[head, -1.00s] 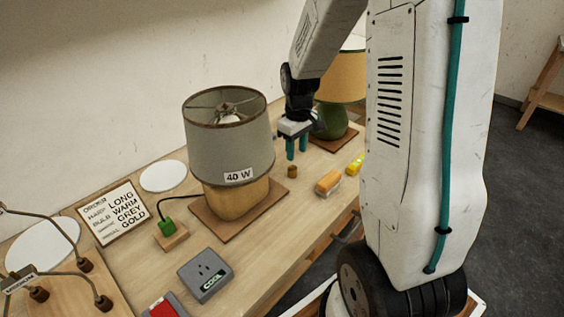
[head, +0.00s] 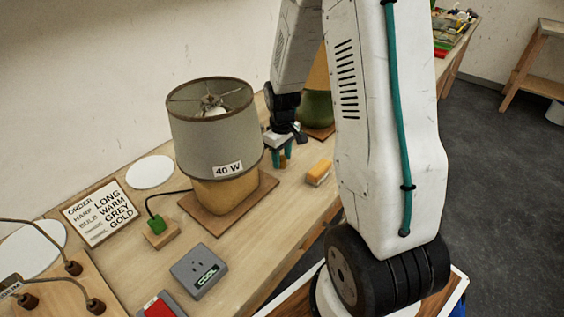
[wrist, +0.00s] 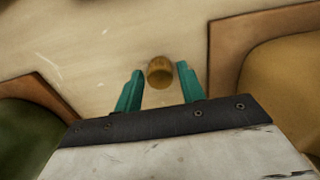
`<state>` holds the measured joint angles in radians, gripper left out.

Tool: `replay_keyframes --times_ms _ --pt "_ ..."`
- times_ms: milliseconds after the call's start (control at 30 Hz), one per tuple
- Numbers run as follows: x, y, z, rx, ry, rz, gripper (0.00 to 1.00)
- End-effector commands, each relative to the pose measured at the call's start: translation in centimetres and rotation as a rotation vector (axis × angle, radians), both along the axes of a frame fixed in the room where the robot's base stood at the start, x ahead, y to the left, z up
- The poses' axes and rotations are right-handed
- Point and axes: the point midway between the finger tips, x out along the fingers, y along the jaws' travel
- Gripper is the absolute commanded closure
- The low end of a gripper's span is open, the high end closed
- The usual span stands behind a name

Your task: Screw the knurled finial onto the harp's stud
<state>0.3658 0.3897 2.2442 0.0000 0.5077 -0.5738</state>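The finial, a small gold-brown knurled cylinder (wrist: 160,73), stands on the bench. It lies between the teal fingers of my gripper (wrist: 160,84) in the wrist view, with a gap on each side. In the head view my gripper (head: 282,157) is low over the bench, right of the grey-shaded lamp (head: 212,130), with the finial (head: 282,161) partly hidden by the fingers. My gripper is open. The lamp's shade has spokes meeting at a hub (head: 212,101) at the top; the harp's stud there is too small to make out clearly.
A second lamp (head: 316,108) stands behind my arm. An orange block (head: 319,173) lies right of the gripper. An order card (head: 100,212) reading long, warm, grey, gold, a green plug (head: 154,224) and a grey socket box marked COOL (head: 200,271) are left and in front.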

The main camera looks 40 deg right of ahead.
Motion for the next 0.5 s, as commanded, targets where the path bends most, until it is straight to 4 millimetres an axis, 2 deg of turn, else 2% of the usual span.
replay_keyframes --times_ms 233,333,367,500 --pt "0.01 0.03 -0.06 0.0 0.0 0.0 0.61" --pt "0.01 0.04 -0.05 0.0 0.0 0.001 0.89" --pt "0.01 0.04 -0.05 0.0 0.0 0.001 0.94" --pt "0.02 0.05 -0.04 0.0 0.0 0.001 0.94"
